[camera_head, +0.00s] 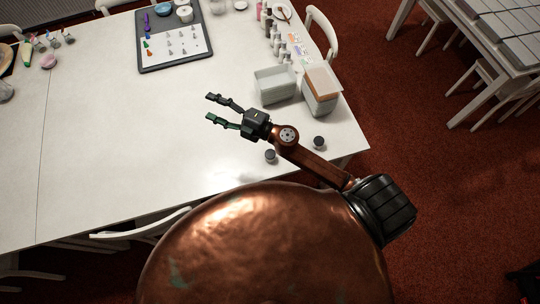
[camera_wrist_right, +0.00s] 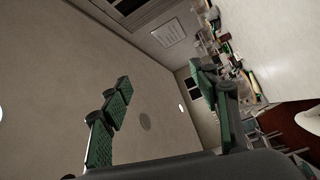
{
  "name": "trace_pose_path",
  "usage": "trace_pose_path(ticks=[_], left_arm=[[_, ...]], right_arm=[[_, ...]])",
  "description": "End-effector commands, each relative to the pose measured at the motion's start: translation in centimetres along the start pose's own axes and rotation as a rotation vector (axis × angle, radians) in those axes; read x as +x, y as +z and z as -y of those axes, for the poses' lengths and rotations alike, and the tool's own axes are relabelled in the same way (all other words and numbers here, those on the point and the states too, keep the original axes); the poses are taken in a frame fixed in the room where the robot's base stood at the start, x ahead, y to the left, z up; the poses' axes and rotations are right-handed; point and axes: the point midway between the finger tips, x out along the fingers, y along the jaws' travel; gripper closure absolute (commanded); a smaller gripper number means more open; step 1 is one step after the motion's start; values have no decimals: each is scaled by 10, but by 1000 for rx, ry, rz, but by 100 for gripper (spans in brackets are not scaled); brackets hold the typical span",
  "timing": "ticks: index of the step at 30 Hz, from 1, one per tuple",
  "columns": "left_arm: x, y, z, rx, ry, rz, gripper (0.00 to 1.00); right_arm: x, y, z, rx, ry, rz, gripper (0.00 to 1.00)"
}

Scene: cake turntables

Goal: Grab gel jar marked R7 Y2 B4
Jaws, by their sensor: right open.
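Two small dark-lidded jars stand on the white table near its front right corner. One jar (camera_head: 270,156) is just below my right wrist in the head view, and the other jar (camera_head: 319,143) is to the right beside my arm. Their markings are too small to read, so I cannot tell which is R7 Y2 B4. My right gripper (camera_head: 211,108) is open and empty over the table, pointing left, away from both jars. Its spread green-padded fingers also show in the right wrist view (camera_wrist_right: 160,82), with nothing between them. My left gripper is out of view.
A grey open bin (camera_head: 276,84) and a brown-topped container (camera_head: 320,91) stand behind my right arm. Several bottles (camera_head: 279,47) line the right edge. A dark tray (camera_head: 143,55) with a white sheet lies at the back. The table's left middle (camera_head: 110,150) is clear.

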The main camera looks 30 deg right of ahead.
Motion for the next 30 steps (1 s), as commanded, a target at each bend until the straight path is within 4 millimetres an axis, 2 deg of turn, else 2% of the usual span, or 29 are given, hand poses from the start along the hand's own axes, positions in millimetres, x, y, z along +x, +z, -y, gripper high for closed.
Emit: trace_pose_path(ticks=[1, 3, 5, 6, 8, 9, 11, 12, 15, 18, 19, 23, 30], left_arm=[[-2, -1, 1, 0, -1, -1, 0], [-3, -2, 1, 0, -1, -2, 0], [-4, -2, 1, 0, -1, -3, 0], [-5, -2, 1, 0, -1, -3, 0], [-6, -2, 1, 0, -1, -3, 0], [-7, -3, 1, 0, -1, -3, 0], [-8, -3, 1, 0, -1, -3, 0], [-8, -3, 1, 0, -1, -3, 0], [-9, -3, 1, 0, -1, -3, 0], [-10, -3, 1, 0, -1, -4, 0], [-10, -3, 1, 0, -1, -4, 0], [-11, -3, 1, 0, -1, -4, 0], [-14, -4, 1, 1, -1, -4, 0]], right_arm=[[9, -28, 20, -108, -86, -126, 44], [8, -58, 62, -248, -233, -289, 44], [-3, -69, 104, -362, -385, -407, 44], [-15, -68, 133, -435, -497, -473, 44], [-38, -53, 173, -539, -678, -550, 44], [-56, -37, 195, -601, -802, -586, 44], [-85, -5, 220, -680, -986, -614, 44], [-104, 19, 230, -724, -1104, -619, 44], [-146, 76, 239, -804, -1355, -597, 44], [-176, 116, 235, -845, -1531, -557, 44], [-183, 124, 233, -852, -1567, -547, 44], [-198, 144, 232, -864, -1652, -518, 44], [-201, 150, 255, -863, -1659, -517, 44]])
